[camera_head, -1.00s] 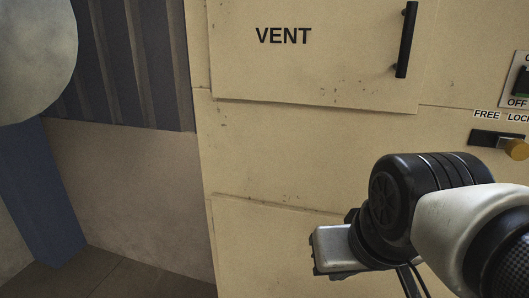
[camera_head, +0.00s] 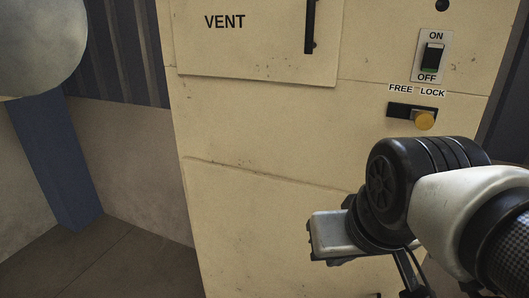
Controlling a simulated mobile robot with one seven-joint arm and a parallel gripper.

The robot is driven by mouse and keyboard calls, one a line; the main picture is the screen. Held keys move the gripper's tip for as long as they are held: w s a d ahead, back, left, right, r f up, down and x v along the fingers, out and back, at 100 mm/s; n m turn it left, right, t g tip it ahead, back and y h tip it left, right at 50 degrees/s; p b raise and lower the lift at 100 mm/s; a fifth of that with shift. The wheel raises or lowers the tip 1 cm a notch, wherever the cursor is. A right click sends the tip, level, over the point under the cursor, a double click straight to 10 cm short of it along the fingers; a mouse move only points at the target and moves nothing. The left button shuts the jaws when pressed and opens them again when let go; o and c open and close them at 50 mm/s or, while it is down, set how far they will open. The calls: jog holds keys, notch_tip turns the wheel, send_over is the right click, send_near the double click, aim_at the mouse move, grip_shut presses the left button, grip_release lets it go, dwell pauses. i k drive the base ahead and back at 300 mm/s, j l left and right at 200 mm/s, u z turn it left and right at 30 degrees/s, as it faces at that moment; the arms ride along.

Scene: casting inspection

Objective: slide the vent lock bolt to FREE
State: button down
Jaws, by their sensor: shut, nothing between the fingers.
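The slot's left part, under FREE, is empty. The VENT door (camera_head: 260,50) is above and to the left, with a black vertical handle (camera_head: 310,26), and looks closed. My gripper (camera_head: 335,236) is in front of the cabinet, below and left of the bolt in the picture and apart from it. It is shut and empty; its fingertips are mostly hidden behind its body.
An ON/OFF switch (camera_head: 432,57) sits just above the bolt, with a dark round part (camera_head: 442,5) above it. A blue post (camera_head: 57,160) and a pale rounded object (camera_head: 40,45) stand left of the cabinet. The floor (camera_head: 130,262) at lower left is clear.

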aim_at(424, 120)
jog(key=k+l+u, duration=0.3)
jog(key=k+l, duration=0.4)
jog(key=l, duration=0.35)
jog(key=k+l+u, duration=0.35)
jog(key=k+l, duration=0.45)
jog(key=l, duration=0.1)
